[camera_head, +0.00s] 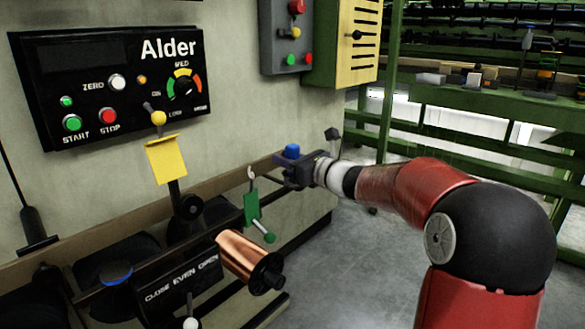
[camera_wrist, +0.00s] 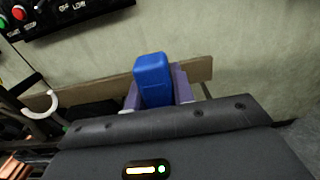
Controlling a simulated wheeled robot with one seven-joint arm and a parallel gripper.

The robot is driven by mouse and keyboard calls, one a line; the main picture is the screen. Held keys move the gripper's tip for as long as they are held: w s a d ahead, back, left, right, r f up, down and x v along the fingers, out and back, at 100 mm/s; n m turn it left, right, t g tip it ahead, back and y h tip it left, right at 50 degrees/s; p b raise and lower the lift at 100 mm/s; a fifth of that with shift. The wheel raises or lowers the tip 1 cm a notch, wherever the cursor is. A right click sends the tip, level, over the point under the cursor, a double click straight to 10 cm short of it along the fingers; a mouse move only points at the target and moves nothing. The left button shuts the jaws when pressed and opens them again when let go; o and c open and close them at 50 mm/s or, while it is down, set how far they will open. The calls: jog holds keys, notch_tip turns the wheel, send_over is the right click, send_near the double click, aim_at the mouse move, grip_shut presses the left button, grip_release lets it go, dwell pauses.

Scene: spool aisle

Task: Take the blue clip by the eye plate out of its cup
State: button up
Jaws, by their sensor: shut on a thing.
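The blue clip (camera_head: 292,151) is between the jaws of my gripper (camera_head: 286,162), in front of the wall and the wooden rail. In the wrist view the blue clip (camera_wrist: 153,80) stands up between the two purple-grey fingers, which are shut on it. Its lower end is hidden by my gripper body. I cannot see a cup under it, so I cannot tell whether it is clear of one. A green plate with a pale hook (camera_head: 251,205) hangs to the left of my gripper, apart from it; I cannot tell whether this is the eye plate.
A copper spool (camera_head: 242,255) sticks out below left of my gripper. The black Alder panel (camera_head: 120,85) with a yellow tag (camera_head: 166,158) is on the wall at left. A green rack (camera_head: 480,110) stands at the right. Grey floor (camera_head: 350,270) is open between.

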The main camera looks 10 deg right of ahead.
grip_shut()
jog(key=shift+r, duration=0.1)
notch_tip(320, 180, up, 20)
jog(key=p, duration=0.6)
